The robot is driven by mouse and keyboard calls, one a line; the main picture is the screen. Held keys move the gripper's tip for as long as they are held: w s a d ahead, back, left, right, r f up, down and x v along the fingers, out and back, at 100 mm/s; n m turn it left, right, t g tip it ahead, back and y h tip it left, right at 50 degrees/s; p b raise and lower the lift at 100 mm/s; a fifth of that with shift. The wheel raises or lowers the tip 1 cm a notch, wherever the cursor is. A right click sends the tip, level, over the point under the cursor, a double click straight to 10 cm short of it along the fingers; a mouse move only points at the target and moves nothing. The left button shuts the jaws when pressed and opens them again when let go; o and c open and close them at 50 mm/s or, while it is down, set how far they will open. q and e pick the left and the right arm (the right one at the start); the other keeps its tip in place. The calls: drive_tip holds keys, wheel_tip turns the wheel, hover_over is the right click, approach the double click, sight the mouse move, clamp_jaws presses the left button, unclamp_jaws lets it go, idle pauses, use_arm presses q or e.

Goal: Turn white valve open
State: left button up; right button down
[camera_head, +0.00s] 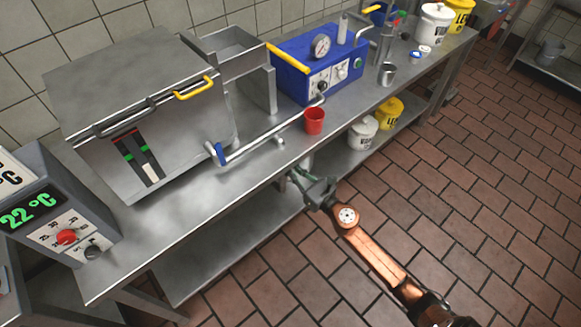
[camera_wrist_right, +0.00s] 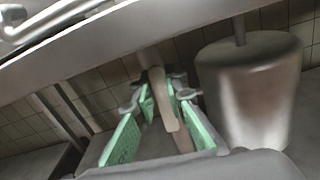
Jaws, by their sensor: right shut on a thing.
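The white valve shows in the right wrist view as a pale, off-white lever (camera_wrist_right: 160,88) hanging under the edge of the metal table. My right gripper (camera_wrist_right: 163,103) has its green-padded fingers on both sides of the lever and is shut on it. In the head view my right gripper (camera_head: 303,180) is below the front edge of the table, with its copper-coloured arm coming from the lower right. The valve is mostly hidden there by the table edge and gripper. My left gripper is not in view.
A metal cylinder (camera_wrist_right: 250,90) hangs close to the right of the gripper. A pipe with a blue handle (camera_head: 220,154) runs along the tabletop. White and yellow buckets (camera_head: 362,133) (camera_head: 387,114) stand on the lower shelf.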

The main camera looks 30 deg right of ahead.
drive_tip(key=c, duration=1.9)
unclamp_jaws()
drive_tip(key=shift+c, duration=0.2)
drive_tip(key=s+d, duration=0.2)
drive_tip(key=s, duration=0.9)
drive_tip(key=shift+s+d, duration=0.15)
drive_tip(key=shift+s, duration=0.25)
